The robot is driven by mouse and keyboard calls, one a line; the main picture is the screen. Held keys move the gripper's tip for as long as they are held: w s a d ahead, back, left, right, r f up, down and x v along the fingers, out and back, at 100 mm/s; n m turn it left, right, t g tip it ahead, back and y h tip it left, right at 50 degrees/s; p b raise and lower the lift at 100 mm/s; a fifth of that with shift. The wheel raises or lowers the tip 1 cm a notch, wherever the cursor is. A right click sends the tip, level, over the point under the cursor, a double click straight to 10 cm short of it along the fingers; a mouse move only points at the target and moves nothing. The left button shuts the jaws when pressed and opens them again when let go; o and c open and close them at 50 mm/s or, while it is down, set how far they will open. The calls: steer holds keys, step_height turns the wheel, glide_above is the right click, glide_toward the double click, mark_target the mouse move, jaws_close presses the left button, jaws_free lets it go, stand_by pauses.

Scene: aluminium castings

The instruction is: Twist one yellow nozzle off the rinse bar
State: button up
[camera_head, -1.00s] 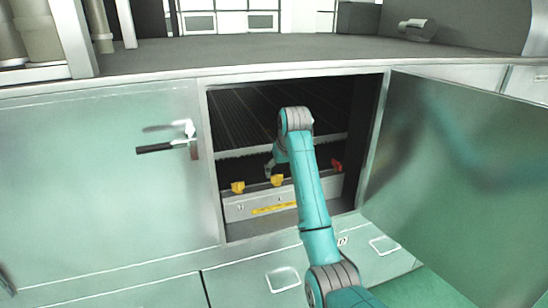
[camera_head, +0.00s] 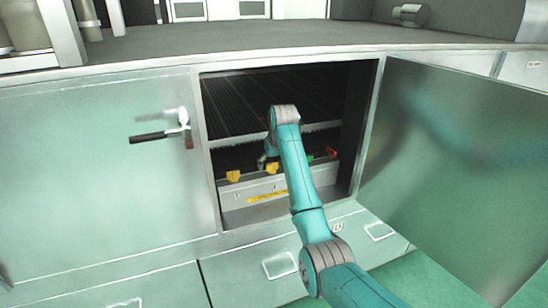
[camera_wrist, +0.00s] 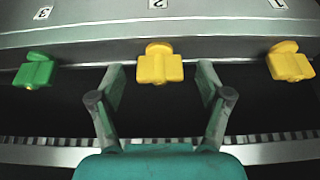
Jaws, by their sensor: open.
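The rinse bar (camera_head: 238,196) runs across the open cabinet bay. In the head view it carries two yellow nozzles, one at the left end (camera_head: 233,176) and one in the middle (camera_head: 272,168), plus a green nozzle (camera_head: 310,158) and a red part (camera_head: 331,152). My gripper (camera_head: 262,161) is by the middle yellow nozzle, partly hidden by my arm. In the wrist view my gripper (camera_wrist: 160,72) is open. Its fingertips stand either side of the yellow nozzle under label 2 (camera_wrist: 159,63), with gaps on both sides. The green nozzle (camera_wrist: 35,70) is under 3, the other yellow nozzle (camera_wrist: 289,62) under 1.
An open door (camera_head: 450,160) stands right of the bay. A closed panel with a black-handled latch (camera_head: 160,134) is at the left. The dark ribbed interior (camera_head: 240,100) lies above the bar. A grey worktop (camera_head: 250,45) is overhead.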

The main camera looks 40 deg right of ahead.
steer(key=shift+w+f, duration=0.2)
steer(key=shift+f, duration=0.3)
steer(key=c, duration=1.2)
steer(key=n+y, duration=0.1)
steer(key=n, duration=0.3)
steer(key=shift+d+n+y, duration=0.15)
steer(key=shift+n+y, duration=0.25)
steer(key=shift+c, duration=0.2)
steer(key=shift+n+y, duration=0.3)
steer(key=shift+n, duration=0.5)
steer(key=n+y, duration=0.1)
steer(key=n, duration=0.2)
steer(key=n+g+y, duration=0.1)
steer(key=n, duration=0.2)
